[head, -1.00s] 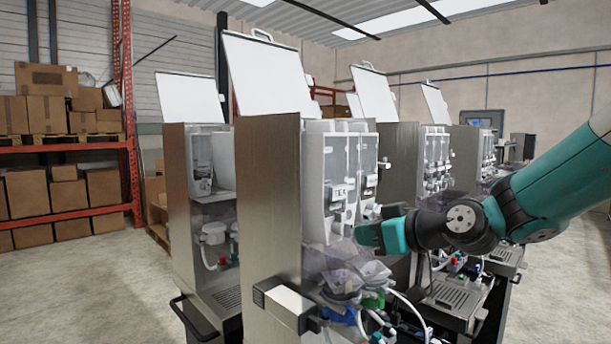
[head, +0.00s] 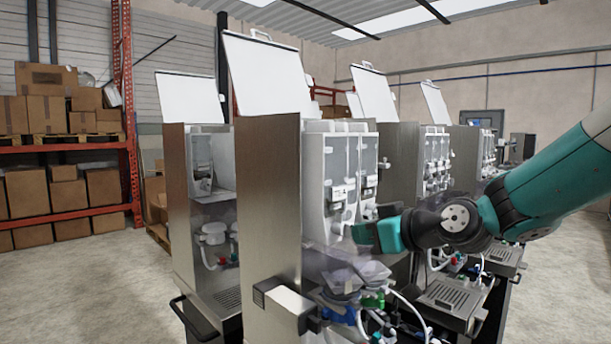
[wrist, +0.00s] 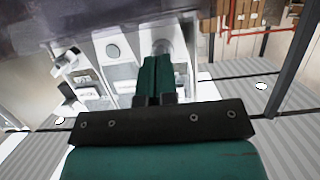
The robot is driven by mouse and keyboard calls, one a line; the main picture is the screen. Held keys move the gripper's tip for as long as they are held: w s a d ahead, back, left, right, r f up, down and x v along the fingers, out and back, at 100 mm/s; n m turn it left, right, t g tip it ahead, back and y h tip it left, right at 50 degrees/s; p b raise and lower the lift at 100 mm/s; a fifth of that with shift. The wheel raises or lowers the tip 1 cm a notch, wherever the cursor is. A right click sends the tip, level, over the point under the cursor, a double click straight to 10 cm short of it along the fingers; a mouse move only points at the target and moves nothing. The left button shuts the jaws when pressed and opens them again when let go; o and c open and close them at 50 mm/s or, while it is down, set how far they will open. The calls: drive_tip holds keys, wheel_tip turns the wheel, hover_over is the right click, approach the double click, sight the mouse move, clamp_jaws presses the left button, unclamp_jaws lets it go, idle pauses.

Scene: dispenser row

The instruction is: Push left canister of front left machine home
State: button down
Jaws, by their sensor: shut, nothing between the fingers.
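The front left machine (head: 270,190) is the nearest steel cabinet, with its lid raised. Its left canister (head: 338,170) is clear-fronted and white, and stands upright beside a second canister (head: 368,165). How deep the left canister sits cannot be told. My gripper (head: 358,233) is shut and empty, in front of the canisters' lower part. In the wrist view, which looks upside down, the shut fingers (wrist: 154,75) point at a white round fitting (wrist: 162,47) on the machine's front. Whether they touch it is unclear; the fingers partly hide that area.
Clear funnels and hoses (head: 345,280) sit below my gripper. Another machine (head: 200,210) stands behind to the left, and more stand to the right. Open floor (head: 90,290) lies at left.

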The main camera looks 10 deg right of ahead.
drive_tip(key=shift+w+a, duration=0.45)
drive_tip(key=shift+w, duration=0.15)
drive_tip(key=shift+w+a, duration=0.4)
drive_tip(key=shift+w, duration=0.3)
drive_tip(key=shift+b, duration=0.3)
drive_tip(key=s+d+b, duration=0.4)
drive_tip(key=s, duration=0.2)
drive_tip(key=s+a+f+g+h, duration=0.1)
drive_tip(key=s+a+f+g, duration=0.3)
drive_tip(key=s, duration=0.3)
drive_tip(key=s+a+f+g, duration=0.3)
drive_tip(key=s+a+f, duration=0.1)
drive_tip(key=s, duration=0.4)
drive_tip(key=s+f+g+h, duration=0.1)
drive_tip(key=s+f+g, duration=0.1)
drive_tip(key=s, duration=0.4)
drive_tip(key=s+d+f+g+h, duration=0.1)
drive_tip(key=s+f+g+h, duration=0.1)
drive_tip(key=s, duration=0.5)
drive_tip(key=shift+d+f+g, duration=0.25)
drive_tip(key=shift+f+g, duration=0.15)
drive_tip(key=shift+f, duration=0.05)
